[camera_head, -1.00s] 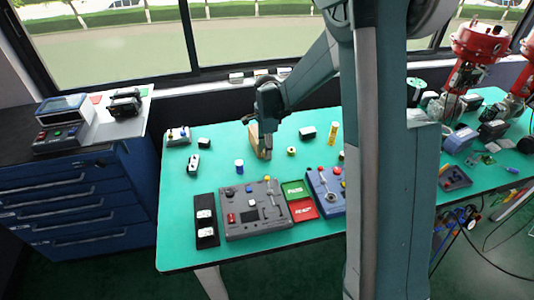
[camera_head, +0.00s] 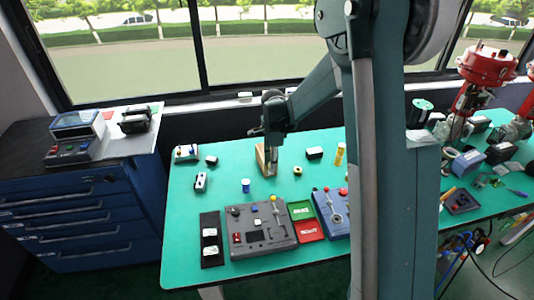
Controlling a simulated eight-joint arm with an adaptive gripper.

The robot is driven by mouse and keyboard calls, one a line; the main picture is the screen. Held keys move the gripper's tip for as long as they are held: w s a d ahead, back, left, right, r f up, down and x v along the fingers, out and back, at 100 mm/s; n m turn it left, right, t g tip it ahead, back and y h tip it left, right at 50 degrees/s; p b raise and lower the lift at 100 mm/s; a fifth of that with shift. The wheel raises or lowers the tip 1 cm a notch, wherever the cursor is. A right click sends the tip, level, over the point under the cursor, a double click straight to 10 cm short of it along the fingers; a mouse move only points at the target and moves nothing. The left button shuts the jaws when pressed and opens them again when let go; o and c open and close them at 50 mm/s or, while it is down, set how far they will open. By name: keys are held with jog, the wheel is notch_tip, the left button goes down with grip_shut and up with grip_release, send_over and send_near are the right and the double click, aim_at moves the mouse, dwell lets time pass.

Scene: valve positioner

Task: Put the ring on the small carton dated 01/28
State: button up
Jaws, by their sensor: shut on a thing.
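My gripper (camera_head: 270,158) points down over the middle back of the green table. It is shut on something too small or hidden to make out. A tan, box-like thing (camera_head: 261,158) shows just behind and beside its fingers. I cannot tell whether they touch. A small yellow-green round piece with a dark centre (camera_head: 298,170), ring-like, lies on the table to the right of the gripper. No date is readable at this size, so I cannot tell which thing is the carton dated 01/28.
A grey control panel (camera_head: 262,238), a black tray (camera_head: 210,258) and green and red cards (camera_head: 309,229) lie at the front. A blue cylinder (camera_head: 246,186), a yellow cylinder (camera_head: 340,153) and a dark box (camera_head: 314,153) stand around. My arm hides the table's right-centre.

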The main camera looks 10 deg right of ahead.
notch_tip(320, 180, up, 8)
jog(key=p, duration=0.9)
send_over(259, 147)
jog(key=s+d, duration=0.3)
jog(key=s, duration=0.3)
jog(key=shift+w+a+r, duration=0.15)
jog(key=shift+w+a, duration=0.05)
jog(key=shift+w, duration=0.5)
jog(key=shift+f+p, duration=0.3)
jog(key=shift+f, duration=2.85)
jog(key=shift+f, duration=1.9)
jog(key=shift+f, duration=0.1)
